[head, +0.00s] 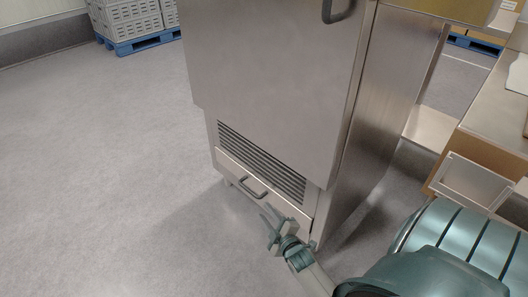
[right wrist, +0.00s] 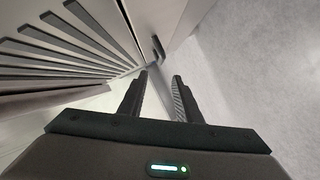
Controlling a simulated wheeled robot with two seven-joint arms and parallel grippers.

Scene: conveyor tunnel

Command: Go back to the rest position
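My right gripper (head: 268,216) is in front of the lower part of a steel cabinet (head: 270,75), by the right part of its bottom drawer (head: 232,172). The right wrist view shows the two dark fingers of the right gripper (right wrist: 163,80) apart, with nothing between them. A bar handle (right wrist: 157,47) shows beyond the fingertips there. In the head view the drawer handle (head: 253,187) is just left of the gripper; I cannot tell how far apart they are. The drawer looks closed. My left gripper is in neither view.
A vent grille (head: 262,162) lies above the drawer. A steel table (head: 502,105) stands at the right, with a small open tray (head: 472,182) at its near side. Grey crates on a blue pallet (head: 142,42) stand at the back left. The floor left of the cabinet is clear.

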